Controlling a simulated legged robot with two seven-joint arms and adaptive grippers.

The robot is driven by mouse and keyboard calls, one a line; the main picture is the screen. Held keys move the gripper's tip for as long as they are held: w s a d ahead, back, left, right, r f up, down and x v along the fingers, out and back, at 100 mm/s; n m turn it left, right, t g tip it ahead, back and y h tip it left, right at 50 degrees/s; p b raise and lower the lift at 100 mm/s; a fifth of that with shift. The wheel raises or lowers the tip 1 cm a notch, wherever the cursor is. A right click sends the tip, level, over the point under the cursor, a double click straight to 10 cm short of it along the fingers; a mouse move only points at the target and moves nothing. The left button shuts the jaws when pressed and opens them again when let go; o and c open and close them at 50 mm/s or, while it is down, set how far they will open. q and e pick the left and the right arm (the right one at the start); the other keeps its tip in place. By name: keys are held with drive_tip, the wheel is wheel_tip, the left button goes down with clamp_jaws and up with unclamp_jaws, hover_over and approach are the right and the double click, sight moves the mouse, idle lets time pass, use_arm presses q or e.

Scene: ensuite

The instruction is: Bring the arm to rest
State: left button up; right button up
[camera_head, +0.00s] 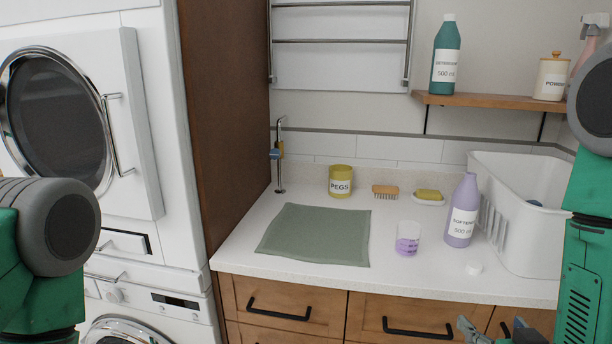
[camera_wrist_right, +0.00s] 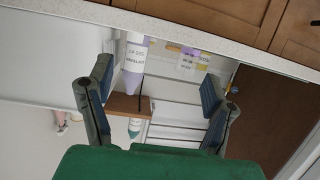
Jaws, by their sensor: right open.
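My right gripper (camera_head: 492,328) shows at the bottom edge of the head view, in front of the drawers and below the counter edge. In the right wrist view my right gripper (camera_wrist_right: 155,92) is open, its two fingers wide apart with nothing held between them. My right arm comes in along the right edge of the head view. Part of my left arm shows at the lower left, but its gripper is out of view.
Drawers (camera_head: 290,300) lie below. White machines (camera_head: 150,180) stand left.

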drive_tip(key=s+a+f+n+g+y, duration=0.1)
drive_tip(key=s+f+g, duration=0.4)
drive_tip(key=f, duration=0.4)
drive_tip(key=s+a+f+g+y, duration=0.1)
drive_tip(key=s+a+f+g, duration=0.15)
drive_tip(key=s+f, duration=0.6)
drive_tip(key=s+a+f+n+g, duration=0.1)
drive_tip(key=s+f+g, duration=0.5)
drive_tip(key=s, duration=0.5)
drive_tip(key=shift+y, duration=0.3)
drive_tip(key=shift+a+r, duration=0.1)
drive_tip(key=shift+a, duration=0.2)
